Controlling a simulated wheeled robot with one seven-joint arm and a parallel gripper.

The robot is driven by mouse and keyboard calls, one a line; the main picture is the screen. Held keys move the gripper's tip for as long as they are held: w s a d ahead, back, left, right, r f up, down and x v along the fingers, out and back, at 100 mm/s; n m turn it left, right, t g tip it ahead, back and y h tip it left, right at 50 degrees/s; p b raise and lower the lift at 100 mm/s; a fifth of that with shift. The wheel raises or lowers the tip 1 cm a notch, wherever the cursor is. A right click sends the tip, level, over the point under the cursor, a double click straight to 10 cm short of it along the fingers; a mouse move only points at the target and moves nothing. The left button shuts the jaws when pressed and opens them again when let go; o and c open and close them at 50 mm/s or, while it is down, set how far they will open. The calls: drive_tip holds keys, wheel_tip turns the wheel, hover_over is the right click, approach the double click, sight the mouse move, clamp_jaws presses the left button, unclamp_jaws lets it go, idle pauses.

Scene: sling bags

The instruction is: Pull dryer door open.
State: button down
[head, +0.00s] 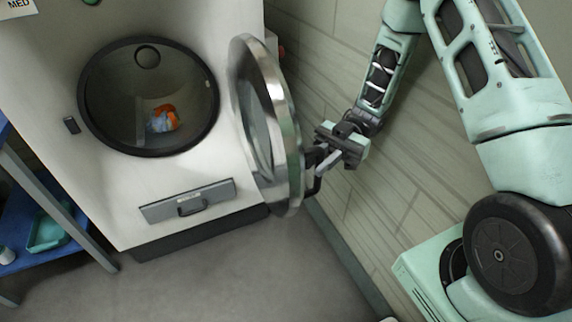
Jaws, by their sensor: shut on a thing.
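The dryer (188,177) is a white machine at the left of the head view. Its round door (292,130), with a shiny metal rim and glass, stands swung out to the right, roughly edge-on to me. The dark round drum opening (108,110) is uncovered, with an orange and blue cloth bundle (163,119) inside. My gripper (316,163) is at the door's outer right side, shut on the dark door handle (313,182). The fingers partly hide the handle.
A grey drawer panel (188,201) with a handle is low on the dryer front. A blue shelf (40,232) with a teal tray (47,230) stands at the left. A tiled wall (338,70) runs close behind the door and my arm. The floor (240,275) in front is clear.

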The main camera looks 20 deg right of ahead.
drive_tip(key=shift+w+d+n+g+h, duration=0.25)
drive_tip(key=shift+d+g, duration=0.1)
drive_tip(key=shift+d, duration=0.45)
drive_tip(key=shift+w+d+n+g+h, duration=0.15)
drive_tip(key=shift+d+n+g, duration=0.15)
drive_tip(key=shift+d, duration=0.5)
drive_tip(key=c, duration=1.7)
unclamp_jaws()
wheel_tip(320, 180, up, 10)
drive_tip(key=shift+r+p, duration=0.1)
drive_tip(key=shift+p, duration=0.8)
